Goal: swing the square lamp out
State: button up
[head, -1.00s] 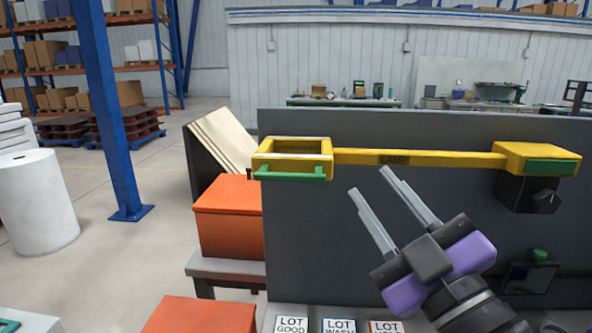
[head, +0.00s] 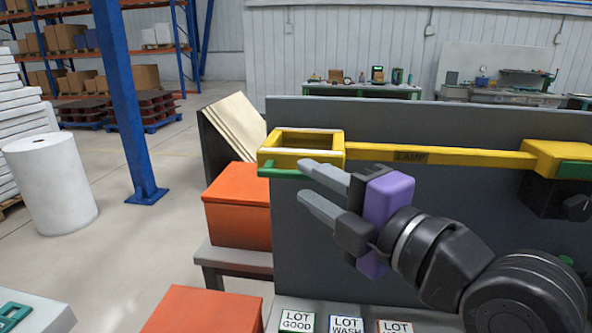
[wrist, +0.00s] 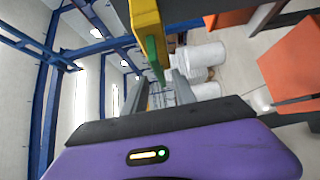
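The square lamp (head: 300,150) is a yellow open square frame on the left end of a yellow arm labelled LAMP (head: 440,156). A green handle bar (head: 277,171) runs along its front; my upper finger hides its right part. My gripper (head: 304,182) is open and empty, its fingers pointing left beside and just below the handle's right part. In the wrist view, the green handle (wrist: 155,58) and yellow frame (wrist: 147,28) lie ahead, in line with the gap between my fingers (wrist: 158,93). I cannot tell whether a finger touches the handle.
A grey panel (head: 450,220) stands behind the lamp arm, which joins a yellow block (head: 560,155) at right. An orange box (head: 238,215) sits left of the panel, another orange box (head: 200,312) in front. Labelled LOT plates (head: 297,322) lie below. Open floor is at left.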

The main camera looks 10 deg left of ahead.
aim_at(300, 178)
jog(key=shift+p+x, duration=0.35)
jog(key=shift+x, duration=1.85)
jog(key=shift+c, duration=0.2)
grip_shut()
